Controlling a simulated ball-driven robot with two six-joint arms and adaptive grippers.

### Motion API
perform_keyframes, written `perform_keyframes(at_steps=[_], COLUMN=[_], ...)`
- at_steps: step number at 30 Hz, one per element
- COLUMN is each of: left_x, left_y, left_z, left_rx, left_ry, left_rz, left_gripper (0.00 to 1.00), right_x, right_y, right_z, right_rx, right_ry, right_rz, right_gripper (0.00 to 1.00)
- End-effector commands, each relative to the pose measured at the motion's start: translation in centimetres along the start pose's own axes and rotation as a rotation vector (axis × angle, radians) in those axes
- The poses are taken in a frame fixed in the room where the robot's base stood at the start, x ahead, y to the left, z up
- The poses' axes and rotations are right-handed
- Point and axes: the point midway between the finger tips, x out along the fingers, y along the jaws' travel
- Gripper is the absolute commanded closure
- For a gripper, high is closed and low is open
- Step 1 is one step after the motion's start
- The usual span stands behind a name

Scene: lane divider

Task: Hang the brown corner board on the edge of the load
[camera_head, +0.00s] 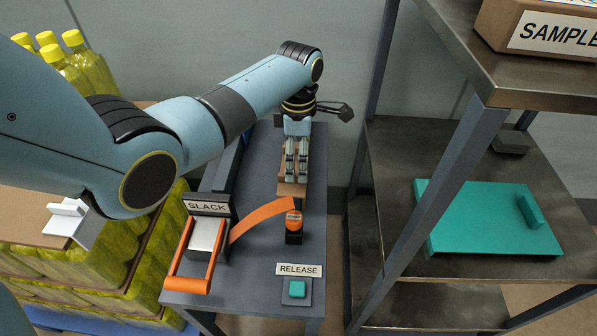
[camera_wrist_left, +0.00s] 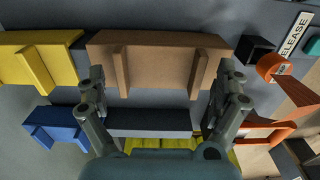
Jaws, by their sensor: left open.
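The brown corner board (camera_wrist_left: 155,68), with two raised ribs, lies on the grey table (camera_head: 310,210). In the head view only its near part (camera_head: 291,189) shows below my left gripper (camera_head: 297,160), which points down over it. In the left wrist view the open fingers (camera_wrist_left: 160,95) stand apart, one towards each side of the board, with nothing held between them. I cannot tell whether they touch it. The load (camera_head: 85,265) is a stack of yellow bottles at the left, partly hidden by my left arm. A white angled piece (camera_head: 75,222) sits at its cardboard edge.
In the left wrist view, a yellow board (camera_wrist_left: 40,60) and a blue board (camera_wrist_left: 55,125) lie beside the brown one. An orange strap (camera_head: 262,220), a SLACK ratchet (camera_head: 205,235) and a RELEASE button (camera_head: 297,289) occupy the table's near end. A metal shelf (camera_head: 395,150) stands right.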

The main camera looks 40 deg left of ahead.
Motion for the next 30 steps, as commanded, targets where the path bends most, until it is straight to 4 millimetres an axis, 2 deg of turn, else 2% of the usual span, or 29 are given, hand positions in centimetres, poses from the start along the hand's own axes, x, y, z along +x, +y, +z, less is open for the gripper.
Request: perform_keyframes(at_steps=[3, 10, 20, 30], left_x=[1.17, 1.20, 1.20, 0.78], left_y=[0.02, 0.03, 0.02, 0.04], left_z=[-0.01, -0.01, -0.03, -0.03], left_rx=[0.000, 0.000, 0.000, 0.000], left_ry=[0.000, 0.000, 0.000, 0.000], left_rz=[0.000, 0.002, 0.001, 0.002], left_gripper=[0.00, 0.00, 0.42, 0.44], right_x=[0.46, 0.38, 0.37, 0.21], right_y=[-0.02, 0.03, 0.24, 0.26], right_z=[-0.15, -0.07, 0.27, 0.29], right_rx=[0.000, 0.000, -0.001, -0.001], right_ry=[0.003, 0.001, -0.004, -0.005], right_rz=[0.000, 0.001, 0.003, 0.003], right_gripper=[0.00, 0.00, 0.00, 0.00])
